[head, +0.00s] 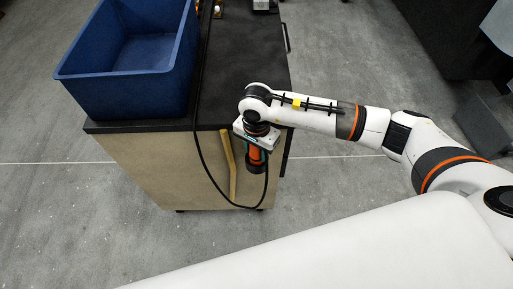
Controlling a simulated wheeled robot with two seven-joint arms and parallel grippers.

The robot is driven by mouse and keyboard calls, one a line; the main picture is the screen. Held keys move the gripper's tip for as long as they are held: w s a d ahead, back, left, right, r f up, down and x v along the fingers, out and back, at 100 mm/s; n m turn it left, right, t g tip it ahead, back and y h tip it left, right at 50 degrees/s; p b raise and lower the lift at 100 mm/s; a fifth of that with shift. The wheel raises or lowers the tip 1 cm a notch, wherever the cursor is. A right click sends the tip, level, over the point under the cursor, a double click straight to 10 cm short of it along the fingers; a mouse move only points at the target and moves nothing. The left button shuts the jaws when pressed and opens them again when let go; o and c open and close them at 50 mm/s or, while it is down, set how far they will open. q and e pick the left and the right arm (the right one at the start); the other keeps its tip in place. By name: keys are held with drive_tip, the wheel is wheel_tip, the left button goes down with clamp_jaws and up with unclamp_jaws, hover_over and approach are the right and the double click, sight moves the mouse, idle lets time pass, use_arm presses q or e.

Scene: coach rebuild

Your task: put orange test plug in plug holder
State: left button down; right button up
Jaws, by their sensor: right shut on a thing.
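The orange test plug (255,154) has a black end and hangs at the front of the cabinet near its right corner. A black cable runs from it. My right gripper (251,143) points down and is shut on the plug. My left gripper is out of view. I cannot make out a plug holder for certain in the head view.
A blue bin (128,95) stands on the left of the dark cabinet top (245,75). The black cable (203,150) loops over the front edge. A tan strip (228,165) is on the cabinet front. Grey floor (60,200) lies clear on the left.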

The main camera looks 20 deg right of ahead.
drive_tip(key=shift+f, duration=0.2)
drive_tip(key=o, duration=0.9)
drive_tip(key=shift+r, duration=0.1)
drive_tip(key=shift+c, duration=0.2)
drive_tip(key=shift+r+p, duration=1.6)
drive_tip(key=shift+r, duration=1.4)
drive_tip(key=shift+r+p, duration=1.2)
drive_tip(key=shift+r, duration=1.3)
drive_tip(key=shift+a, duration=0.1)
